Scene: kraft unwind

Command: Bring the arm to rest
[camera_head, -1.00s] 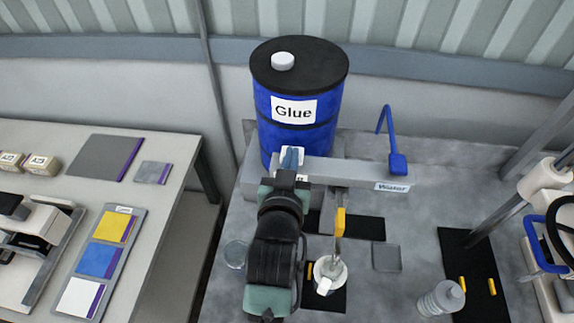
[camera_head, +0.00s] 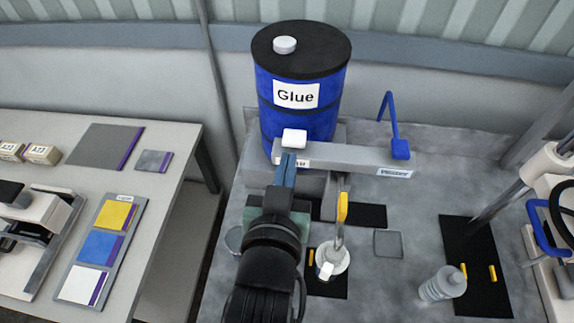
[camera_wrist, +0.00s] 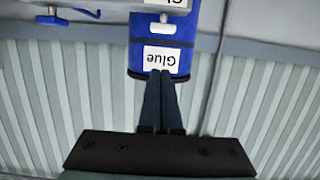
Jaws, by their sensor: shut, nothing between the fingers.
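My gripper (camera_head: 288,160) is shut and empty, its two blue-grey fingers together and pointing away from me. In the head view its tips overlap the grey dispenser bar (camera_head: 345,158), close to a white knob (camera_head: 294,138) in front of the blue glue drum (camera_head: 302,105). I cannot tell whether the tips touch anything. In the wrist view the picture is upside down; the closed fingers (camera_wrist: 160,75) show in the middle, with the drum (camera_wrist: 178,60) beyond them. My black arm covers part of the bench below the gripper.
A white pot (camera_head: 332,260) with a yellow-handled tool (camera_head: 342,208) stands right of my arm. A clear bottle (camera_head: 442,284) is further right. A blue lever (camera_head: 399,148) rises at the bar's right end. The left table (camera_head: 165,225) holds colour swatches.

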